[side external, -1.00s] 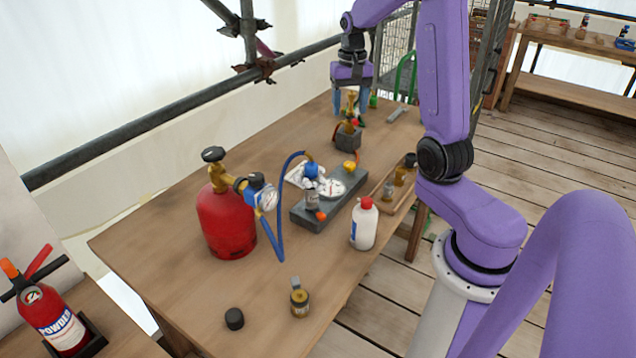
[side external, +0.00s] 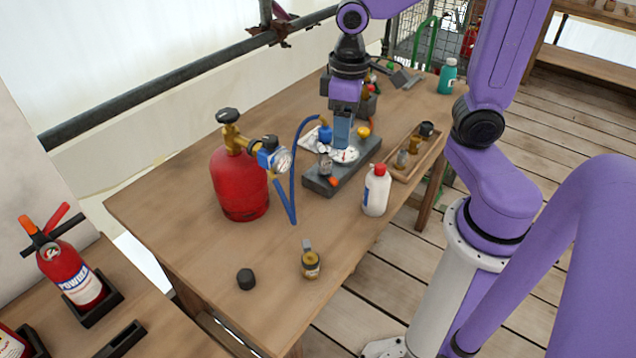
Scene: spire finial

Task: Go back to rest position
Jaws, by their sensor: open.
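My gripper (side external: 342,132) points down over the grey block (side external: 320,186) near the middle of the wooden table. Its blue fingers are above or in front of the white round dial (side external: 346,155); I cannot tell whether they touch it. From this angle the gap between the fingers is hard to see, and nothing shows held between them. The upper part of my gripper hides some of the dark holder (side external: 368,105) with tools behind it.
A red gas cylinder (side external: 238,183) with a gauge and blue hose (side external: 292,190) stands left. A white bottle (side external: 376,190), wooden tray (side external: 405,172), small jar (side external: 311,265) and black cap (side external: 246,279) are nearby. A green bottle (side external: 447,77) stands far right.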

